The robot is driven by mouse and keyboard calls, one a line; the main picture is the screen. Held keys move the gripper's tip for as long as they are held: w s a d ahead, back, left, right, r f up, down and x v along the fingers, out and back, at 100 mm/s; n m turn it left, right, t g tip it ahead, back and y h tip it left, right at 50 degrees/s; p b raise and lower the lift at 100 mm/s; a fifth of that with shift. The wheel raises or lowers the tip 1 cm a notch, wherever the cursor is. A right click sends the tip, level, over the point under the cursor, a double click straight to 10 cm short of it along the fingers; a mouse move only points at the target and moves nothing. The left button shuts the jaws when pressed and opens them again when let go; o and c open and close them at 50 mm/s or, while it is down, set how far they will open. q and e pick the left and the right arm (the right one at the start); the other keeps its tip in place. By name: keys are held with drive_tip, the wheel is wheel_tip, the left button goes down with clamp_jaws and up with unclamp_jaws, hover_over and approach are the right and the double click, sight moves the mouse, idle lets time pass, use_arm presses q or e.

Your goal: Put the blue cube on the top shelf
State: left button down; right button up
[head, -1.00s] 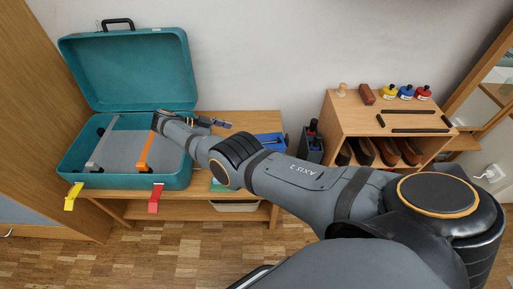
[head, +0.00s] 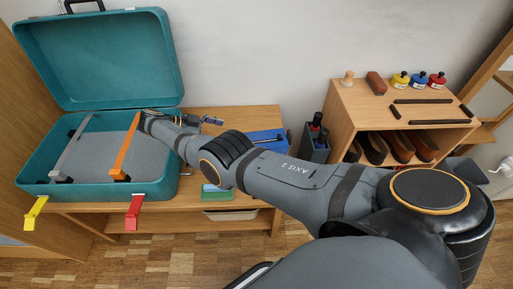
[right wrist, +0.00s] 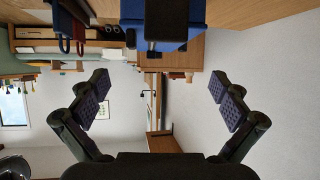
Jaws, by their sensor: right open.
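No plain blue cube is clear to me. A blue box-like thing with a black part (head: 268,139) sits on the wooden bench, partly behind my right arm; a blue block with a black bar also shows at the top of the right wrist view (right wrist: 168,20). I cannot tell if either is the cube. A small wooden shelf unit (head: 345,112) stands at the right, with a flat top and shoes below. My right gripper (head: 208,121) is over the bench beside the teal suitcase. In the right wrist view it is open and empty (right wrist: 162,95). My left gripper is out of view.
The open teal suitcase (head: 170,185) has a yellow and a red tag hanging in front. A dark holder with bottles (head: 314,148) stands between bench and shelf unit.

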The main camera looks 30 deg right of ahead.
drive_tip(key=shift+s+d+f, duration=0.15)
drive_tip(key=shift+d+f, duration=0.25)
drive_tip(key=x, duration=0.3)
drive_tip(key=shift+d+f, duration=0.15)
drive_tip(key=shift+f, duration=0.05)
drive_tip(key=shift+s+d+f, duration=0.1)
drive_tip(key=shift+s+d, duration=0.15)
drive_tip(key=shift+d, duration=0.15)
drive_tip(key=b+x, duration=0.3)
drive_tip(key=x, duration=0.1)
drive_tip(key=shift+s+d+f, duration=0.1)
drive_tip(key=shift+s+f, duration=0.05)
drive_tip(key=shift+s, duration=0.05)
drive_tip(key=shift+s+d, duration=0.15)
drive_tip(key=shift+d, duration=0.35)
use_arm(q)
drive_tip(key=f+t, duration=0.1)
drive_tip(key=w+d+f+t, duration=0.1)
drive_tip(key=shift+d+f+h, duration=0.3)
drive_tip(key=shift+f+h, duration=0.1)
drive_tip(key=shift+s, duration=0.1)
use_arm(e)
drive_tip(key=c, duration=1.6)
